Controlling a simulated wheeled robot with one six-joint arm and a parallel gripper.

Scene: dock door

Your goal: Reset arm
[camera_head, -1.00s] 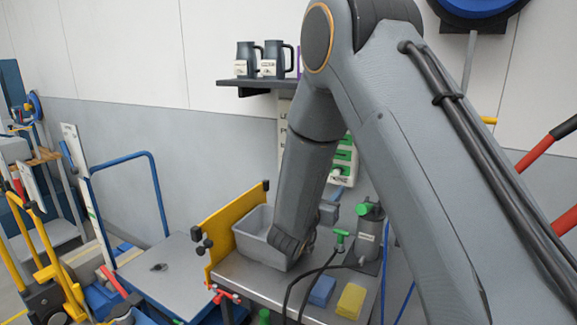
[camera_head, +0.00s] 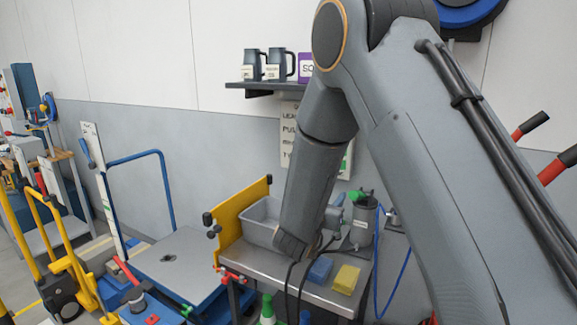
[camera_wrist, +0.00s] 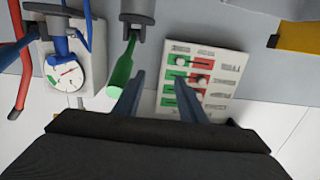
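My arm crosses the right half of the head view, its forearm hanging over the workbench (camera_head: 255,261). My gripper (camera_wrist: 160,96) shows in the wrist view as two blue-grey fingers held apart, with nothing between their tips. My gripper's fingers are hidden in the head view. Beyond the fingers in the wrist view, a green handle (camera_wrist: 124,68) hangs from a grey fitting close to the left finger; I cannot tell whether they touch. A white panel (camera_wrist: 205,80) with red and green switches lies behind the right finger.
A gauge (camera_wrist: 68,76) is left in the wrist view. A wall shelf (camera_head: 262,87) holds mugs. A blue cart (camera_head: 175,262) stands left.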

